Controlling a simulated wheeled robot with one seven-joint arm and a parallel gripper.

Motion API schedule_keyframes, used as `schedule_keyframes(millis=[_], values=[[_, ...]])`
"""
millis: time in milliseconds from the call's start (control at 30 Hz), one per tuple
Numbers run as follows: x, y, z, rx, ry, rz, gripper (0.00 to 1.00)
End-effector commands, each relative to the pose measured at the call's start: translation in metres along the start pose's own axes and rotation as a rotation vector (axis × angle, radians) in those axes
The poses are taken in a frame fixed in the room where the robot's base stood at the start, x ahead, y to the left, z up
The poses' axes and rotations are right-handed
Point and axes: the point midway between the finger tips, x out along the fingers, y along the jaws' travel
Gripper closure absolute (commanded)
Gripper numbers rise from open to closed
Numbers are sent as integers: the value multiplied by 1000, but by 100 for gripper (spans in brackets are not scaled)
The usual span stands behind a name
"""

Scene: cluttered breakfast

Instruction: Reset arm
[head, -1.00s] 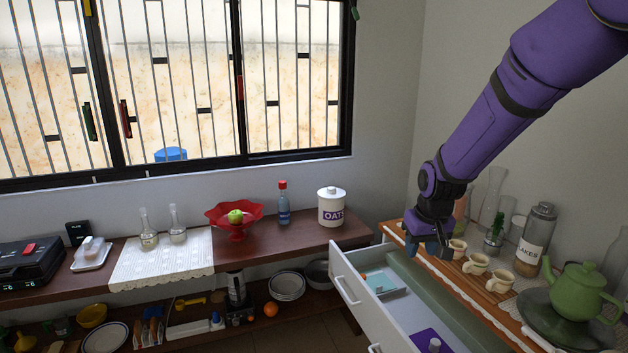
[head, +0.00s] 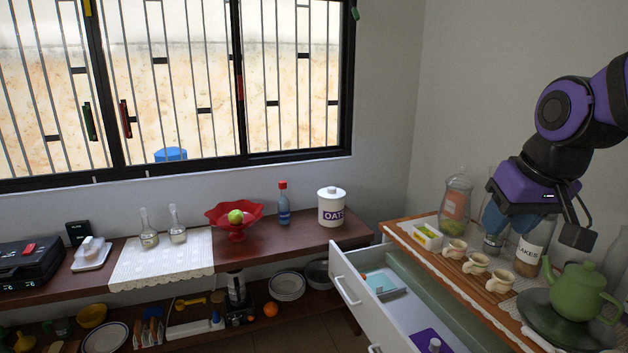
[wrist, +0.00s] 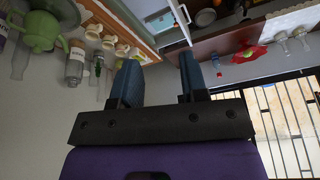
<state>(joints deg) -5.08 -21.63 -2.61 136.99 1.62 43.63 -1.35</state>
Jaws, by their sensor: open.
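My gripper (head: 507,217) is raised at the right, in front of the glassware on the right counter in the head view. Its blue fingers stand apart with nothing between them, as the wrist view (wrist: 160,82) shows. My purple arm is folded back toward the right edge of the head view. The fingers partly cover a tall glass vessel (head: 493,243) and the flakes jar (head: 531,249) behind them.
Cream cups (head: 476,263), a green teapot (head: 575,293) and a glass bottle (head: 455,203) stand on the right counter. Below it, a white drawer (head: 347,288) is open. The window counter holds a red fruit bowl (head: 236,219) and an oats canister (head: 331,207).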

Motion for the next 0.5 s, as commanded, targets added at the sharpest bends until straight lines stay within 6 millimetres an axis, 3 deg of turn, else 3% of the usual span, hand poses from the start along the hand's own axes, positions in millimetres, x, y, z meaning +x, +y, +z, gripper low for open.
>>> schedule_keyframes(millis=[200,500], values=[[-32,4,39,15,41,14,60],[-59,6,89,33,83,41,60]])
